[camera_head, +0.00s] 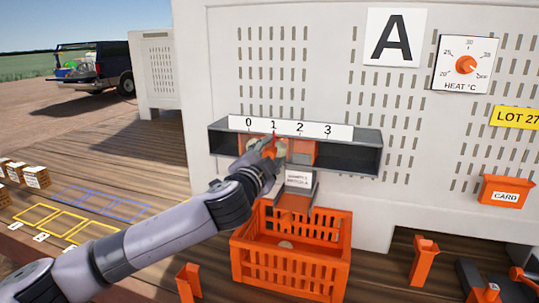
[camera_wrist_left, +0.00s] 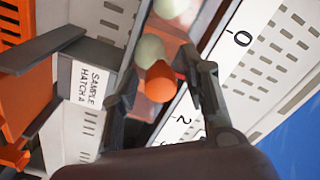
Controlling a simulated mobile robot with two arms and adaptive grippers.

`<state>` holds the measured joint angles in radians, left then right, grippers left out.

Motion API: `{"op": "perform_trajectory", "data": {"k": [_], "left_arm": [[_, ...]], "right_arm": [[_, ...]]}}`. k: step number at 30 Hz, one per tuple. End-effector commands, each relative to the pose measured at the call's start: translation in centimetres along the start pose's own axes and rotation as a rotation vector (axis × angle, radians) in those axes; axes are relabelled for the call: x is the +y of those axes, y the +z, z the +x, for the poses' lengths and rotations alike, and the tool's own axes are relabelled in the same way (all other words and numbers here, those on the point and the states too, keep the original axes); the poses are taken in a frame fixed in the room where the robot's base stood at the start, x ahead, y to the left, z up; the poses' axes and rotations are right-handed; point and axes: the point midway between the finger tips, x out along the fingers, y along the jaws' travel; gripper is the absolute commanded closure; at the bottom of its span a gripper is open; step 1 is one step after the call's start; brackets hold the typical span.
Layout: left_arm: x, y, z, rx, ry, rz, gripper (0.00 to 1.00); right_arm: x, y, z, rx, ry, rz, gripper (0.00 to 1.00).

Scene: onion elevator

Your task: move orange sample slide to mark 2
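The orange sample slide (camera_head: 302,152) sits in the dark hatch frame under a white scale marked 0 to 3. A thin red pointer (camera_head: 274,135) stands at about mark 1. In the left wrist view, the slide's round orange knob (camera_wrist_left: 160,82) lies between the fingers of my left gripper (camera_wrist_left: 160,75). The fingers are apart, with some gap beside the knob; I cannot tell whether either touches it. In the head view, my left gripper (camera_head: 268,153) is at the hatch below mark 1 and hides part of the slide. My right gripper is not in view.
Pale onions (camera_wrist_left: 150,50) show in the hatch opening. A chute labelled SAMPLE HATCH A (camera_head: 298,179) leads down to an orange crate (camera_head: 291,270) with a pale onion inside. Orange stands (camera_head: 424,260) are at right. The wooden deck at left has yellow and blue outlined spaces.

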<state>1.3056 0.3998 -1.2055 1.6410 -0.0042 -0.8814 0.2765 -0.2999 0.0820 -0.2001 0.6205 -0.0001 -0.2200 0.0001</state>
Motion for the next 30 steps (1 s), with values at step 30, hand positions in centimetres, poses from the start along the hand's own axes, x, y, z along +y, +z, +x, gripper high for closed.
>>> {"op": "perform_trajectory", "data": {"k": [30], "left_arm": [[0.00,0.02,-0.03,0.000,0.000,0.000,1.00]], "right_arm": [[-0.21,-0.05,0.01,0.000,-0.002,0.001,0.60]]}}
